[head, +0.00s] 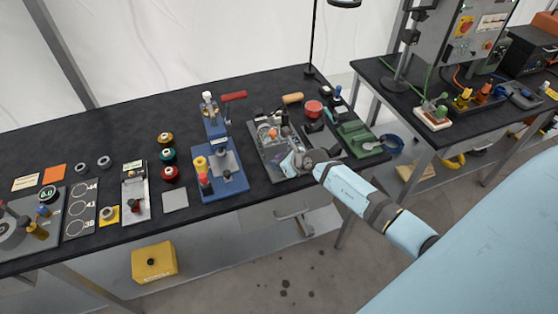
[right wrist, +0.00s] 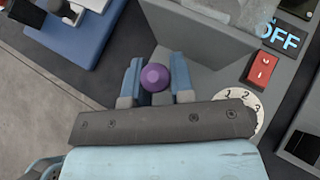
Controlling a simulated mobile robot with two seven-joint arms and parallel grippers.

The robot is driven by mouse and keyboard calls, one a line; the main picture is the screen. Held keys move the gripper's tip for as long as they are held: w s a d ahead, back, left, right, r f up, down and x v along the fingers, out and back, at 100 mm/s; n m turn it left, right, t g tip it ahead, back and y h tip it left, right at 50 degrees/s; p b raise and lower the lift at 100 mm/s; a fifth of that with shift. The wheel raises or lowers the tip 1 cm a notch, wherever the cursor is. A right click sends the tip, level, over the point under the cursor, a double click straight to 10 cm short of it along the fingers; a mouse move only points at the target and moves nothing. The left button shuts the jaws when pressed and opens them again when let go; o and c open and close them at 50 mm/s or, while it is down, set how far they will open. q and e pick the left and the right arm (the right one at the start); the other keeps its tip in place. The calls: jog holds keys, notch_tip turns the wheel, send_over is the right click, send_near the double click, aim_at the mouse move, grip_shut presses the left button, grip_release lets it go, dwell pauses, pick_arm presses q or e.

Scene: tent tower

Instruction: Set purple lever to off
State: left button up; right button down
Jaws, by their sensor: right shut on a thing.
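The purple lever shows its round purple knob (right wrist: 155,77) in the right wrist view. My right gripper (head: 289,162) is at the front of a grey machine (head: 259,137) on the black table. In the right wrist view its two blue-grey fingers stand on either side of the knob, and the gripper is shut on the lever. The lever's shaft is hidden below the knob. In the head view I cannot make out the lever behind my gripper. An "OFF" label (right wrist: 279,34) is at the upper right of the right wrist view. My left gripper is not in view.
A red rocker switch (right wrist: 262,68) and a white numbered dial (right wrist: 243,97) sit close right of my fingers. A blue press (head: 222,182) stands left of the machine, and a green device (head: 357,137) stands right. The black table's front edge is near my gripper.

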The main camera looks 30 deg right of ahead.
jog(key=c, duration=1)
grip_release()
jog(key=shift+d+r, duration=0.1)
jog(key=shift+d, duration=0.05)
